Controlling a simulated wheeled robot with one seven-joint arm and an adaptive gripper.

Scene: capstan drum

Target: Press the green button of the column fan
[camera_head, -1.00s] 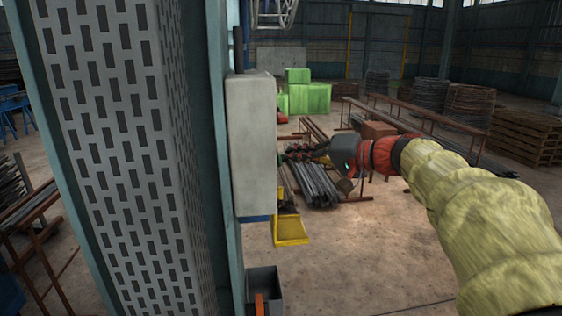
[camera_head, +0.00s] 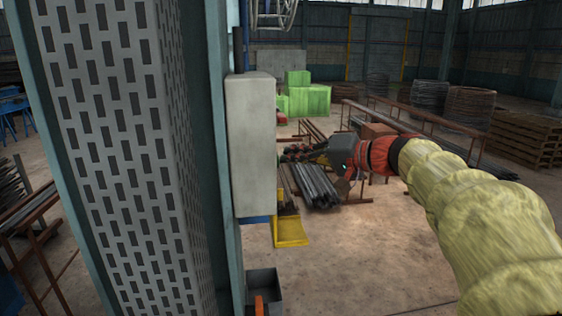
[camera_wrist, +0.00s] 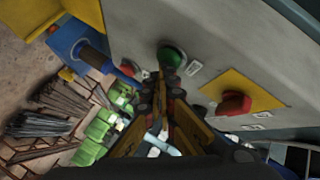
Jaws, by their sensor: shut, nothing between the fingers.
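The green button (camera_wrist: 172,57) is round and sits on the pale face of a control box in the wrist view. The box (camera_head: 252,145) is fixed to a teal column (camera_head: 212,120) in the head view, where its button side is hidden. My gripper (camera_wrist: 160,78) is shut and empty. Its tips are just below the green button in the wrist view; I cannot tell whether they touch it. In the head view, my gripper (camera_head: 300,154) is to the right of the box.
A red button (camera_wrist: 234,103) on a yellow plate (camera_wrist: 238,88) sits to the right of the green one. A blue fitting (camera_wrist: 75,45) is at the left. A perforated panel (camera_head: 120,150) stands left of the column.

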